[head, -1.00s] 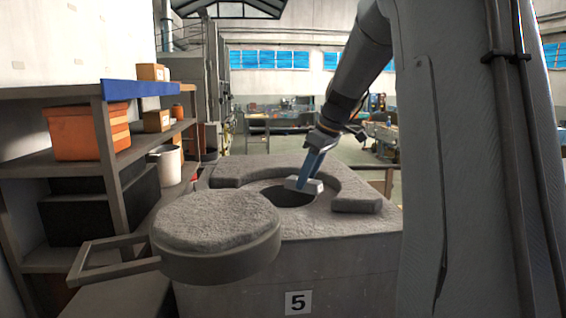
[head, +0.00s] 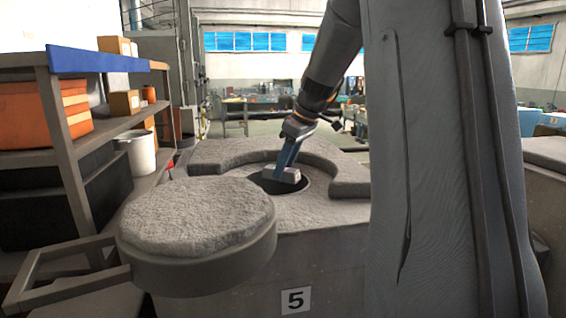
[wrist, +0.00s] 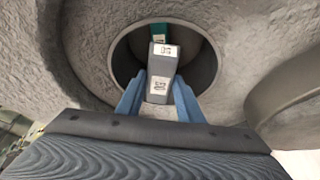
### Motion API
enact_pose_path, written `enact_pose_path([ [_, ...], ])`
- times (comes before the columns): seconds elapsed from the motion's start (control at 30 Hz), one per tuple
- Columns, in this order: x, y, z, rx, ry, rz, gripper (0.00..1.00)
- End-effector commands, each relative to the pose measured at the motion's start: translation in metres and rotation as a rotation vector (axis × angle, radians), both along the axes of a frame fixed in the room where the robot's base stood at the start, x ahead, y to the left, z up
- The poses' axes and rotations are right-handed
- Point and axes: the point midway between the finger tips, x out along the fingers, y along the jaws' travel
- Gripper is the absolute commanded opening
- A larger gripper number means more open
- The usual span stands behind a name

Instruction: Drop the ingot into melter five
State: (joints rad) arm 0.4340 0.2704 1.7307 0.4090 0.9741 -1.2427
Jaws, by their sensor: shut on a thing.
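Melter five is a grey block with a number 5 plate (head: 296,300) on its front and a dark round opening (head: 318,187) in its top. It also shows in the wrist view as a round hole (wrist: 205,66). The grey ingot (head: 282,174) is in my gripper (head: 284,165), over the opening. In the wrist view the ingot (wrist: 162,65) has labels on it and sits between the two blue fingers (wrist: 158,100), which are shut on it. A green thing (wrist: 158,33) shows beyond the ingot, inside the opening; I cannot tell what it is.
The round rough-topped lid (head: 200,215) is swung aside at the front left of the opening, with a handle frame (head: 65,270). A shelf (head: 60,155) with orange bins (head: 30,115), boxes and a white pot (head: 142,150) stands at left. A raised rim (head: 345,175) curves behind the opening.

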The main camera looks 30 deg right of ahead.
Motion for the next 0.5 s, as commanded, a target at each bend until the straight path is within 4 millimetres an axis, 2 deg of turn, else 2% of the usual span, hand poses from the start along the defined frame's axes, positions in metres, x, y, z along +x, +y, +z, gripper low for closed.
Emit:
enact_pose_path([
  [0.13, 0.0008, 0.0008, -0.0119, -0.001, -0.002, 0.001, 0.00],
  [0.43, 0.0005, 0.0010, -0.0128, 0.000, -0.001, 0.002, 0.00],
  [0.47, 0.0005, 0.0010, -0.0128, 0.000, -0.001, 0.002, 0.38],
  [0.5, 0.0005, 0.0010, -0.0128, 0.000, -0.001, 0.002, 0.45],
])
